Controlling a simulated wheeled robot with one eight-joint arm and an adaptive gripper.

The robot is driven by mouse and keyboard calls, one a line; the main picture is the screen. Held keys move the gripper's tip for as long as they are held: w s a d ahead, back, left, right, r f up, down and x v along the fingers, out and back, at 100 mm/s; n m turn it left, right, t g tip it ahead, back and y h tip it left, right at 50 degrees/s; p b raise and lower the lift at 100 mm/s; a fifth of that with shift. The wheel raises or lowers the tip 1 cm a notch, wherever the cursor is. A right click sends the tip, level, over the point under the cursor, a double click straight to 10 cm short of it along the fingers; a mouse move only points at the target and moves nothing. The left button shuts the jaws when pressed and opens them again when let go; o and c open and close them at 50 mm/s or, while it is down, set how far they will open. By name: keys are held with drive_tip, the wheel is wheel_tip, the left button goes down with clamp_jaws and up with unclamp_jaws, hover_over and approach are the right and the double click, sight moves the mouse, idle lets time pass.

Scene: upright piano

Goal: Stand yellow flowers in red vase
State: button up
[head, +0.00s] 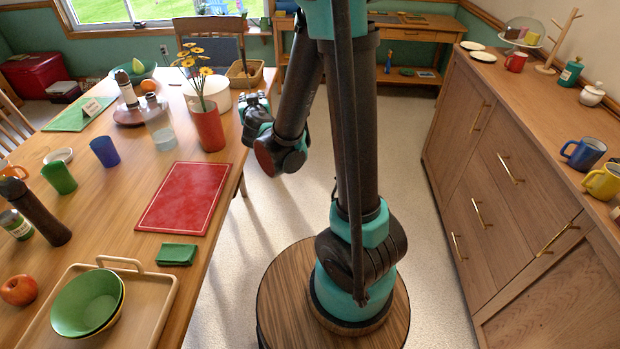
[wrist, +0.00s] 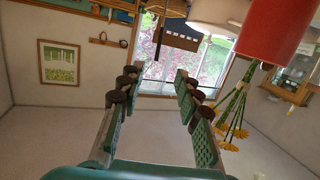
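The red vase (head: 208,129) stands upright on the wooden table, near its right edge, in the head view. The yellow flowers (head: 194,62) rise from its mouth, stems inside and leaning slightly left; their lower ends are hidden. In the wrist view, which is upside down, the red vase (wrist: 272,30) is at the top right and the yellow flowers (wrist: 234,134) hang below it in the picture. My gripper (head: 254,104) is just right of the vase, apart from it. In the wrist view my gripper (wrist: 157,76) has its fingers spread with nothing between them.
A white pot (head: 218,94) stands close behind the vase. A clear glass (head: 163,135) and a blue cup (head: 105,151) are to its left. A red board (head: 186,198) lies in front. Open floor separates the table from the wooden cabinet (head: 500,165).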

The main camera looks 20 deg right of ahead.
drive_tip(key=s+d+f+m+g+h, duration=0.1)
drive_tip(key=s+d+f+g+h, duration=0.1)
drive_tip(key=s+d+f+g, duration=0.35)
drive_tip(key=s+d+f+m+g+h, duration=0.1)
drive_tip(key=s+d+f+g, duration=0.1)
drive_tip(key=s+d, duration=0.65)
drive_tip(key=s+f+n+g+y, duration=0.1)
drive_tip(key=s+f+g, duration=0.1)
drive_tip(key=s, duration=0.5)
drive_tip(key=s+a+f+n+g+y, duration=0.1)
drive_tip(key=s+f+g+y, duration=0.1)
drive_tip(key=s+f, duration=0.2)
drive_tip(key=s, duration=0.3)
drive_tip(key=shift+s+a+f+y, duration=0.3)
drive_tip(key=shift+g, duration=0.25)
